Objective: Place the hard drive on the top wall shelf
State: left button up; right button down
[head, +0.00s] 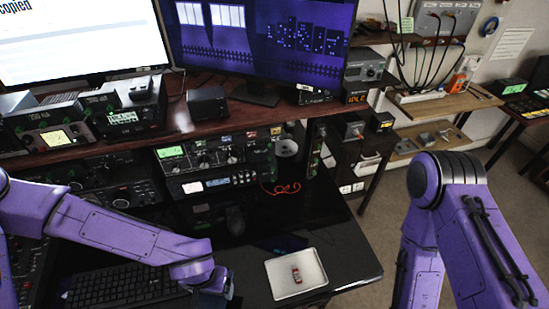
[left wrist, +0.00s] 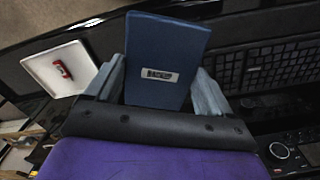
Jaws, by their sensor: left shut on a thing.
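The hard drive (left wrist: 168,48) is a dark blue slab with a white label reading BACKUP, seen in the left wrist view. My left gripper (left wrist: 160,88) is shut on it, with one grey finger at each side. In the head view my left gripper (head: 220,282) is low over the black desk, beside the keyboard; the drive is hard to make out there. Wooden wall shelves are at the right; the upper one (head: 468,101) bears a white power strip and an orange item. My right arm shows at the right, but its gripper is out of frame.
A white tray (head: 278,290) with a small red item lies on the desk, right of my left gripper. A keyboard (head: 125,287) lies left. Radio units (head: 215,155) and monitors (head: 265,45) fill the back. A lower wall shelf (head: 400,157) holds small items.

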pick_arm(q)
jog(key=w+a+r+b, duration=0.2)
jog(key=w+b, duration=0.3)
jog(key=w, duration=0.4)
jog(key=w+a+r+n+b, duration=0.1)
jog(key=w+b, duration=0.3)
jog(key=w, duration=0.5)
jog(key=shift+w+a+r+b, duration=0.15)
jog(key=shift+a+r+b, duration=0.2)
jog(key=shift+a+r, duration=0.2)
jog(key=shift+f, duration=0.1)
